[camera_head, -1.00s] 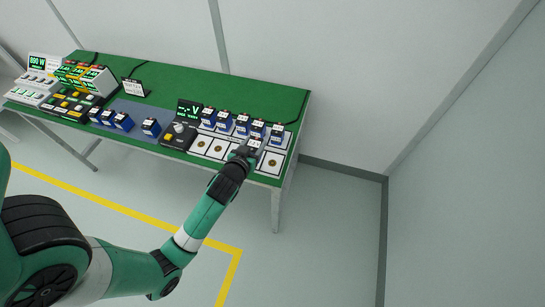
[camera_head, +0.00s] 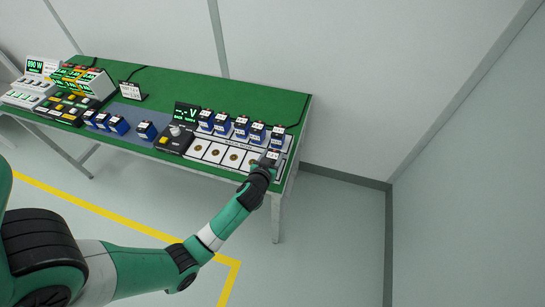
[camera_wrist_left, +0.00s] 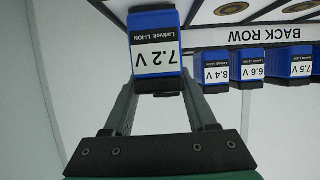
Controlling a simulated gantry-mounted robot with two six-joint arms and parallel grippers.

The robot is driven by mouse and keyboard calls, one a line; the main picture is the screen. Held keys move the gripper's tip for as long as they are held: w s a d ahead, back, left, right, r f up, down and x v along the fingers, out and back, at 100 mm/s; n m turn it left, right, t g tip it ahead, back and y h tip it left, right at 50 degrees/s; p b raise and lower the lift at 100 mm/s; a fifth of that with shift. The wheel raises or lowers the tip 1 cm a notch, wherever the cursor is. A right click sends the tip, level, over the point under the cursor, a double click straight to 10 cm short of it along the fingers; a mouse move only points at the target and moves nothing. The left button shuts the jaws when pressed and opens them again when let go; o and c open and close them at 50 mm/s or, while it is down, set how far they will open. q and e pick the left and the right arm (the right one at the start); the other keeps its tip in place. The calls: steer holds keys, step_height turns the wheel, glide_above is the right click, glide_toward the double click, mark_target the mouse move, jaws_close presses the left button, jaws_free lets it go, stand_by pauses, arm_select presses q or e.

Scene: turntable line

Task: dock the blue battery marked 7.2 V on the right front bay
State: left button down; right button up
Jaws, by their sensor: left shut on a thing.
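My left gripper (camera_head: 270,161) is shut on a blue battery with a white label reading 7.2 V (camera_wrist_left: 158,55). In the head view the gripper is at the right end of the front row of white bays (camera_head: 233,157), over the right front bay. The gripper and battery mostly hide that bay, and I cannot tell whether the battery touches it. In the left wrist view the battery's label is upside down between the two fingers. My right gripper is not in view.
Several blue batteries (camera_head: 241,125) stand in the back row just behind the gripper. The other front bays look empty. A voltage meter (camera_head: 175,138) stands left of the bays, with more batteries (camera_head: 107,122) farther left. The green table (camera_head: 205,88) ends just right of the bays.

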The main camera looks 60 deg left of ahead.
arm_select(q)
steer(key=shift+f, duration=0.1)
steer(key=shift+c, duration=1)
jaws_free()
steer(key=shift+r, duration=0.2)
steer(key=p+v, duration=0.2)
steer(key=v, duration=1)
